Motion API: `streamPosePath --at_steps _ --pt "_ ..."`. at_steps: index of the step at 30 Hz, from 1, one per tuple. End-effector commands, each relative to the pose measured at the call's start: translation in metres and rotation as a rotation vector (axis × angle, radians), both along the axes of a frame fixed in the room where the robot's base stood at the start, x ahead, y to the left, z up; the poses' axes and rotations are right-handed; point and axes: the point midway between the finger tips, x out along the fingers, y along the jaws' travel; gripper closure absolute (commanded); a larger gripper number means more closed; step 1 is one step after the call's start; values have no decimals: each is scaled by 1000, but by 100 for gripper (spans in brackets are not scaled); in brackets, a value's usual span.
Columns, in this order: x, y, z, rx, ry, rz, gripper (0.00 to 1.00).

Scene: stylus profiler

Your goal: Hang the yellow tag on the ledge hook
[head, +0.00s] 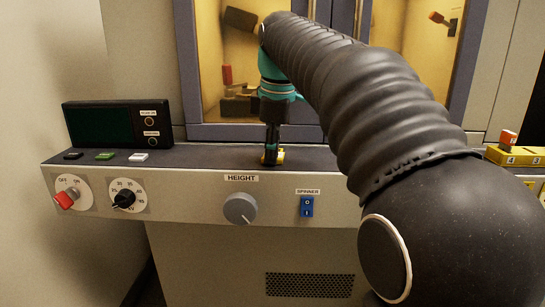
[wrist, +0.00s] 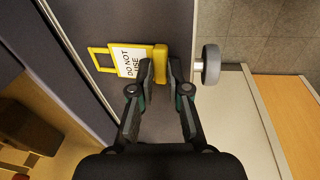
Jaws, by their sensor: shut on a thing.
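The yellow tag (wrist: 128,60) lies across the dark ledge top in the wrist view, with a white "DO NOT USE" label and an open yellow loop at its left end. My gripper (wrist: 162,72) is shut on the thick yellow block at the tag's right end. I cannot make out the ledge hook in either view. I cannot tell whether the tag touches the ledge.
The grey HEIGHT knob (head: 240,208) sticks out of the front panel below my gripper. A blue spinner switch (head: 307,207), a red knob (head: 66,198) and a dark display box (head: 118,125) are nearby. A numbered yellow block (head: 515,156) stands far right.

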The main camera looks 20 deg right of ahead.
Motion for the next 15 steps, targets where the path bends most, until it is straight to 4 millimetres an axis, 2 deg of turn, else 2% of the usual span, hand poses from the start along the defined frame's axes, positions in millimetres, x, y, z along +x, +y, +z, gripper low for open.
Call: streamPosePath --at_steps 4,8,11,15 --pt "1 0 -2 -1 6 -1 100" --pt "1 0 6 -1 4 -1 100" --pt "1 0 18 -1 4 0 100" --pt "-1 -3 46 0 -1 -2 100"
